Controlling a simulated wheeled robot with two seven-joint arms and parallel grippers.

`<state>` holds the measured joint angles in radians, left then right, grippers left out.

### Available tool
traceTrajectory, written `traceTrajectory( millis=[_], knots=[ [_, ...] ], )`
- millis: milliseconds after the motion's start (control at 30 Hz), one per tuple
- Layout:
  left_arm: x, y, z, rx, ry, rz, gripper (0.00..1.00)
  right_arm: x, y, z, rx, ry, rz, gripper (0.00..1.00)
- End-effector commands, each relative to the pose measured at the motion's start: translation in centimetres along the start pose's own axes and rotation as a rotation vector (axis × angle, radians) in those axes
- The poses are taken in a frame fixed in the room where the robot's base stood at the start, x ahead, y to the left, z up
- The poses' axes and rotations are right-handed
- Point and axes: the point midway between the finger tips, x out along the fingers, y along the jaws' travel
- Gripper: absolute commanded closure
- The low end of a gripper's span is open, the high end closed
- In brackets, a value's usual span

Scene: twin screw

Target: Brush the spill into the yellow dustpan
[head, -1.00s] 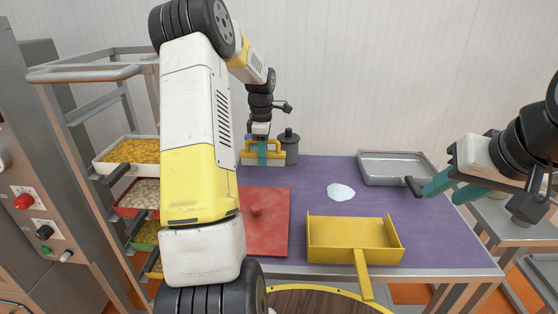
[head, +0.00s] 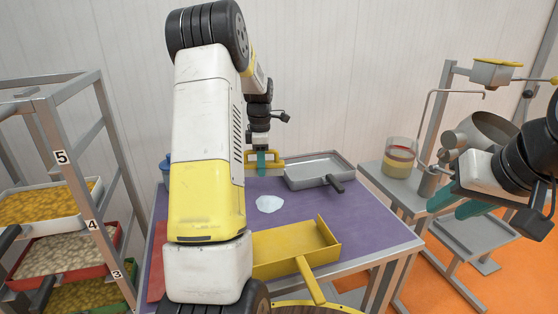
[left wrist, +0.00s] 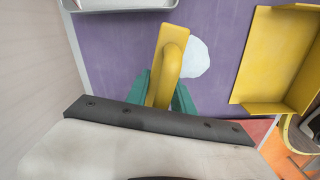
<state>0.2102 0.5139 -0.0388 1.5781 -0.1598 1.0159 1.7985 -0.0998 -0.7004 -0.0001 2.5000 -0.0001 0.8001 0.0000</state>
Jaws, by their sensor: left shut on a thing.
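The spill is a white patch (head: 268,204) on the purple table, and it also shows in the left wrist view (left wrist: 195,57). The yellow dustpan (head: 292,248) lies in front of the spill with its handle toward me; it also shows at the right of the left wrist view (left wrist: 262,60). My left gripper (head: 262,166) is shut on the handle of a yellow brush (head: 277,158), also in the left wrist view (left wrist: 170,60). The brush is behind the spill; I cannot tell whether it touches the table. My right gripper (head: 457,205) is open and empty, off the table's right side.
A grey metal tray (head: 318,167) with a dark handle is close beside the brush, at the table's back. A red board (head: 157,262) is at the left, mostly hidden by my left arm. A tray rack (head: 58,150) stands left, a side table with a glass jar (head: 400,157) right.

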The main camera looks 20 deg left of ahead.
Motion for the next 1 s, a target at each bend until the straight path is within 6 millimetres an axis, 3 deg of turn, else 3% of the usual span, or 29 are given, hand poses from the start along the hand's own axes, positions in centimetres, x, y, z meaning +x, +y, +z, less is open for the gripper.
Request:
traceTrajectory(
  millis=[267,867,1000],
  knots=[
    [1.0,0.0,-0.2,-0.008,0.001,-0.001,1.00,0.0,0.0,0.0,0.000,-0.001,0.000,0.64],
    [7.0,0.0,-0.2,-0.008,0.001,-0.002,1.00,0.0,0.0,0.0,0.000,0.000,0.000,0.64],
    [6.9,-1.3,0.2,-0.007,0.000,0.001,1.00,0.0,0.0,0.0,0.000,-0.001,0.000,0.64]
  ],
)
